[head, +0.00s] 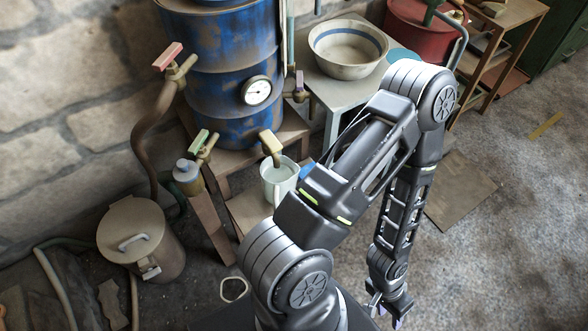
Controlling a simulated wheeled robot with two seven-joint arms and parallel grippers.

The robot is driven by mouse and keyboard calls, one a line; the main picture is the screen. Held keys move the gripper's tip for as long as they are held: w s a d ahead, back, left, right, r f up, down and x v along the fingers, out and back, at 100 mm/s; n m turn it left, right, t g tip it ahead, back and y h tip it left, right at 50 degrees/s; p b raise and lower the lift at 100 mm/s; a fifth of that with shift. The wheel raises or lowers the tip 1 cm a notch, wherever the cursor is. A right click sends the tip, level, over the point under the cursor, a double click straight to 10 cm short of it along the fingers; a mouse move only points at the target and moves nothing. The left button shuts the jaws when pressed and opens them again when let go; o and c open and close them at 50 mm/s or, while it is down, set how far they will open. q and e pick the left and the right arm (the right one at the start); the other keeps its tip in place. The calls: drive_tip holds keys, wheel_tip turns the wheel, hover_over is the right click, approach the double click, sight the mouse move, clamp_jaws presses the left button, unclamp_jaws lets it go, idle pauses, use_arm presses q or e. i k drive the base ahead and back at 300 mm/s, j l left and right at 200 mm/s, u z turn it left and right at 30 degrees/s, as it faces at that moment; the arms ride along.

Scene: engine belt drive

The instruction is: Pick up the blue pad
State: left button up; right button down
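A flat light-blue round piece (404,56), which looks like the blue pad, lies on the pale bench to the right of the bowl, partly hidden behind my arm. A small bright-blue patch also shows beside the mug at my forearm; I cannot tell what it belongs to. My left gripper (387,311) hangs low at the bottom right, over the floor and far from the light-blue piece. Its fingers look apart, with nothing seen between them. My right gripper is not in view.
A bowl (347,48) stands on the pale bench (328,92). A blue drum (228,100) with a gauge and taps stands left, above a white mug (278,180). A lidded can (140,245) stands lower left. A red pot (418,38) and a wooden shelf (512,18) are at the back. The right floor is mostly clear.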

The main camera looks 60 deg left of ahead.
sight(305, 170)
drive_tip(key=k+j, duration=0.6)
drive_tip(key=i+j, duration=0.15)
drive_tip(key=j, duration=0.15)
drive_tip(key=i+j, duration=0.1)
drive_tip(key=j, duration=0.2)
